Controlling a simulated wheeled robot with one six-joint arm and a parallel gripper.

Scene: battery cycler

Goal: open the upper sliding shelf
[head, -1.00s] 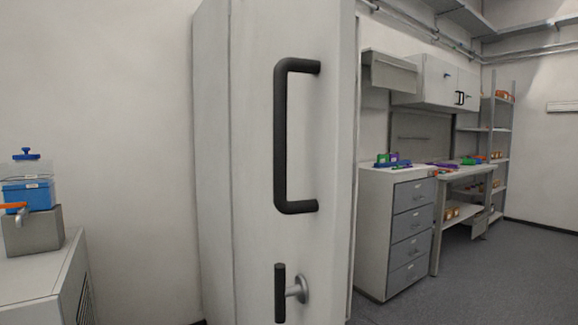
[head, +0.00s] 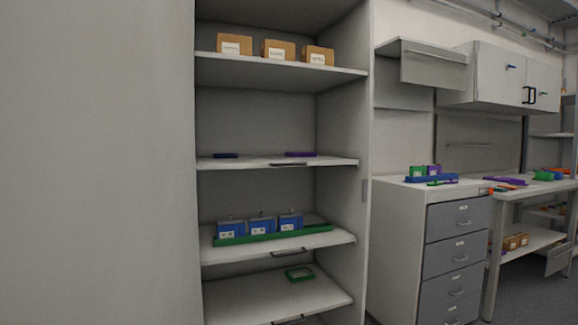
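A tall cabinet stands open in the head view, with its shelves showing. The upper sliding shelf (head: 240,163) is a thin pale board with a dark handle (head: 288,164) at the middle of its front edge. It looks pushed in. Two flat items lie on it, one dark blue (head: 226,155) and one purple (head: 300,154). A lower sliding shelf (head: 225,257), also with a handle, bears a green tray (head: 318,230) with blue boxes (head: 262,226). My gripper is not in view.
A fixed-looking top shelf (head: 225,67) holds three brown boxes (head: 278,50). A bottom shelf (head: 245,299) holds a small green item (head: 299,274). A pale panel (head: 95,160) fills the left side. A drawer unit (head: 396,240) stands close on the right.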

